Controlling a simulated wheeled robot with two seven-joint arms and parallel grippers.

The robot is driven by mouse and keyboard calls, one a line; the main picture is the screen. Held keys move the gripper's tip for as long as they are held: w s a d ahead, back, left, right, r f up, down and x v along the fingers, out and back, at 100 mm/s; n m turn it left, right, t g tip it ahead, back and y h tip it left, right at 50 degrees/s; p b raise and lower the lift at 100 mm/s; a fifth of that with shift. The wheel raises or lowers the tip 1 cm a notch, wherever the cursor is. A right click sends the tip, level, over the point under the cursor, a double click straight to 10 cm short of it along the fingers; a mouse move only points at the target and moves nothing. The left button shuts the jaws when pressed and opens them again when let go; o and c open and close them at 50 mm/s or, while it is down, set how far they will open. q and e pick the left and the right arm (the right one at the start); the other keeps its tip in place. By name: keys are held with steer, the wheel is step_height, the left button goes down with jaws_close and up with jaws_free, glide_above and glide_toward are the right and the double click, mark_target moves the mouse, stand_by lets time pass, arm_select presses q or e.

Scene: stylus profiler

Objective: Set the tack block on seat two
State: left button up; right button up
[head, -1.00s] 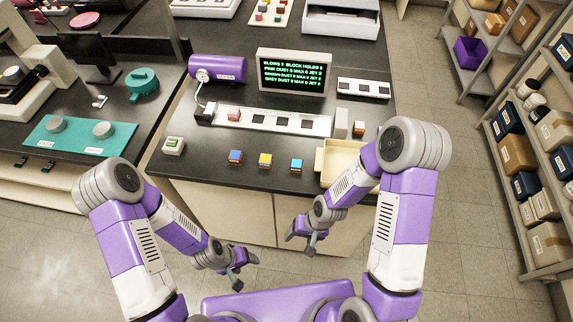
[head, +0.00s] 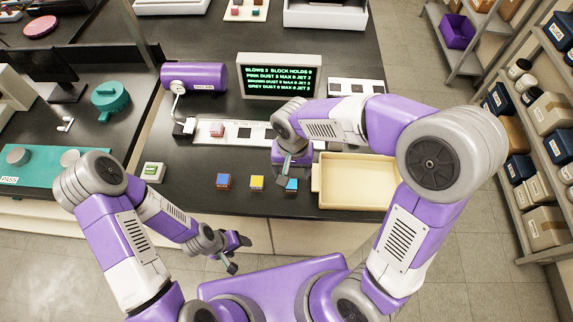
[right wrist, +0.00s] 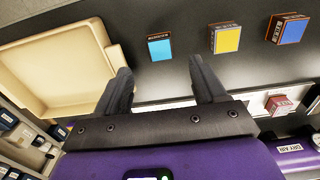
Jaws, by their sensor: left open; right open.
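Three small blocks stand in a row on the dark bench: one blue-topped (head: 223,180), one yellow-topped (head: 256,182) and one cyan-topped (head: 291,185). Their side labels are too small to read, so I cannot tell which is the tack block. A white strip (head: 204,138) with dark square seats lies behind them; a pink block (head: 217,130) sits near its left end. My right gripper (head: 287,170) is open and empty above the bench by the cyan block. In the right wrist view its fingers (right wrist: 163,85) point toward the cyan block (right wrist: 160,48), apart from it. My left gripper (head: 234,258) is open, in front of the bench. My right arm hides the strip's right part.
A cream tray (head: 358,205) stands right of the blocks. Behind the strip are a purple cylinder (head: 195,76) with a gauge and a screen (head: 275,76) with green text. A small white-and-green device (head: 153,171) stands at the left. Bench between blocks and strip is clear.

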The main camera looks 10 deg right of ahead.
mark_target(292, 184)
steer(key=shift+w+f, duration=0.5)
steer(key=shift+f, duration=0.3)
steer(key=f, duration=0.2)
steer(key=f+b, duration=0.1)
steer(key=f, duration=0.3)
steer(key=shift+s+b, duration=0.3)
steer(key=shift+s, duration=0.05)
arm_select(q)
steer(key=shift+w+f, duration=0.15)
steer(key=shift+f, duration=0.6)
arm_select(e)
steer(key=c, duration=1.1)
step_height(292, 184, up, 10)
steer(key=shift+r+p, duration=0.1)
steer(key=shift+p, duration=0.95)
steer(key=shift+c, duration=0.2)
steer(key=o, duration=0.5)
arm_select(q)
step_height(292, 184, up, 2)
arm_select(e)
jaws_close()
